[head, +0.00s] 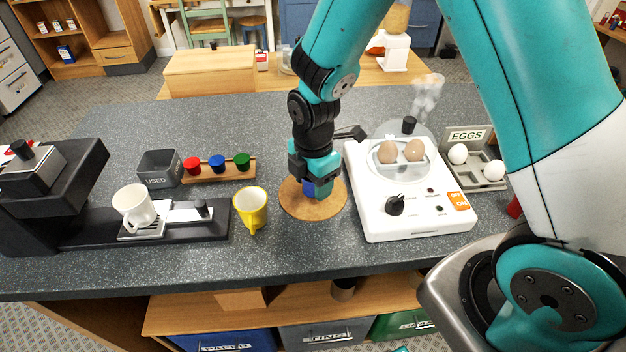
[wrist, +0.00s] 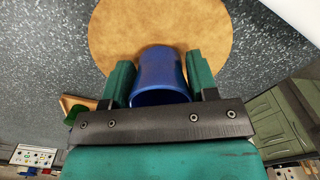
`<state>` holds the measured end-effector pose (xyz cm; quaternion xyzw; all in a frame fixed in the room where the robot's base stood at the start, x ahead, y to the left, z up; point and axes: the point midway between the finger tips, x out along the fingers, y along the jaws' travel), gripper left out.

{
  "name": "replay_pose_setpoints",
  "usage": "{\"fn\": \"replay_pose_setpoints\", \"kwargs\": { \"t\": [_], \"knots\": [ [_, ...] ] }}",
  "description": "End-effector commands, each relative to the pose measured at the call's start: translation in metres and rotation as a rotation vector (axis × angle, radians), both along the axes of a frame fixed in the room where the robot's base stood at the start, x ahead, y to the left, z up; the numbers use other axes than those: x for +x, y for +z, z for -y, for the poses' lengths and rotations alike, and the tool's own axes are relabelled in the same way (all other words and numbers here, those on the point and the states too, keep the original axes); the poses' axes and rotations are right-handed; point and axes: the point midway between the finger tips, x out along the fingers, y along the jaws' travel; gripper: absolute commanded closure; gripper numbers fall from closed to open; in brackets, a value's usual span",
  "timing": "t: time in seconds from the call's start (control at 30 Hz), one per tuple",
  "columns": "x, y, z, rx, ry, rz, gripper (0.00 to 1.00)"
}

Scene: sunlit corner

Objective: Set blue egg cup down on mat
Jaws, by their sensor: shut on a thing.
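The blue egg cup (wrist: 160,74) is between the two fingers of my gripper (wrist: 159,82) in the wrist view, and the gripper is shut on it. In the head view only a bit of the blue egg cup (head: 310,187) shows, mostly hidden by my gripper (head: 318,192). The round tan mat (head: 332,206) lies on the counter under the gripper; it also shows in the wrist view (wrist: 200,25). The cup is over the mat. I cannot tell whether its base touches the mat.
A white egg cooker (head: 415,220) with brown eggs stands close to the right of the mat. A yellow cup (head: 250,208) stands to the left. A wooden rack (head: 215,171) with red, blue and green pieces and a grey bin (head: 160,169) are further left. The counter behind the mat is clear.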

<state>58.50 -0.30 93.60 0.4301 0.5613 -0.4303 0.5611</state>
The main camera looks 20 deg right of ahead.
Motion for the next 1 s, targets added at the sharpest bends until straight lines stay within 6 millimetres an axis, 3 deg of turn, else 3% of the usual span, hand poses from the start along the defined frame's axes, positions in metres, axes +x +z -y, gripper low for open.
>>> {"fn": "replay_pose_setpoints", "kwargs": {
  "t": [0.63,0.67,0.77,0.97,1.0],
  "knots": [
    [0.0001,-0.0065,0.0000,0.000,0.000,0.001,0.71],
    [0.0002,-0.0062,-0.0001,0.000,0.000,0.001,0.42],
    [0.0002,-0.0060,-0.0001,0.000,0.000,0.001,0.19],
    [0.0001,-0.0060,-0.0001,0.000,0.000,0.001,0.17],
    [0.0001,-0.0060,-0.0001,0.000,0.000,0.000,0.10]
  ]
}}
